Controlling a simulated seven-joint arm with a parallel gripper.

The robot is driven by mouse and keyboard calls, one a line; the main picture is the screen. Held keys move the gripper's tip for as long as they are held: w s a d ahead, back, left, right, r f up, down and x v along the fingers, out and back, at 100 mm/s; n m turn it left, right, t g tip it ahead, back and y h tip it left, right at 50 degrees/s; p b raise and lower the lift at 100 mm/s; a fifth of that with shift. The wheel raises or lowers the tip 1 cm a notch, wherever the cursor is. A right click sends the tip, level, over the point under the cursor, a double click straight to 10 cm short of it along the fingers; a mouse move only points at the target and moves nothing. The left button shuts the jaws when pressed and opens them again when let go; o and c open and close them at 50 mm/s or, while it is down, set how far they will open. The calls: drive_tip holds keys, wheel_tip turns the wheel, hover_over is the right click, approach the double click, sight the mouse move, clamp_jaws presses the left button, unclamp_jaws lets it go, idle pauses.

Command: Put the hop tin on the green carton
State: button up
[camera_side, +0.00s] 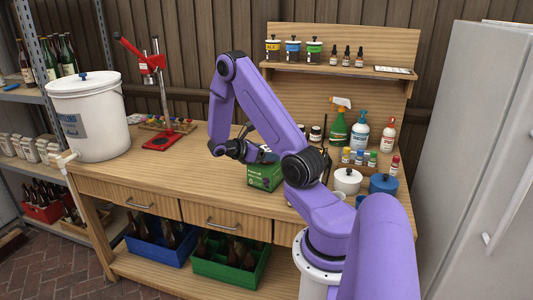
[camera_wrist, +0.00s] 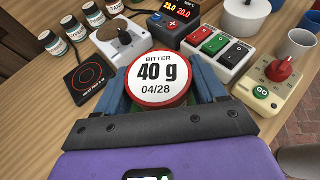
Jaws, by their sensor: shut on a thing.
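The hop tin (camera_wrist: 158,77) is a round tin with a red rim and a white lid reading "BITTER 40 g 04/28". In the wrist view it sits between the two blue fingers of my gripper (camera_wrist: 163,84), which is shut on it. The green carton (camera_side: 264,177) stands on the bench in the side view, just below my gripper (camera_side: 262,156). My arm covers part of the carton. A little green shows under the tin in the wrist view. I cannot tell whether the tin touches the carton.
In the wrist view a switch box (camera_wrist: 219,52), a dial box with a green GO button (camera_wrist: 268,88), a hot plate (camera_wrist: 90,72) and several jars stand beyond the tin. In the side view a red-based stand (camera_side: 162,141) is left; bare bench (camera_side: 190,170) lies between.

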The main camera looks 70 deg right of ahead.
drive_tip(key=shift+f, duration=0.1)
drive_tip(key=o, duration=1)
drive_tip(key=shift+o, duration=0.2)
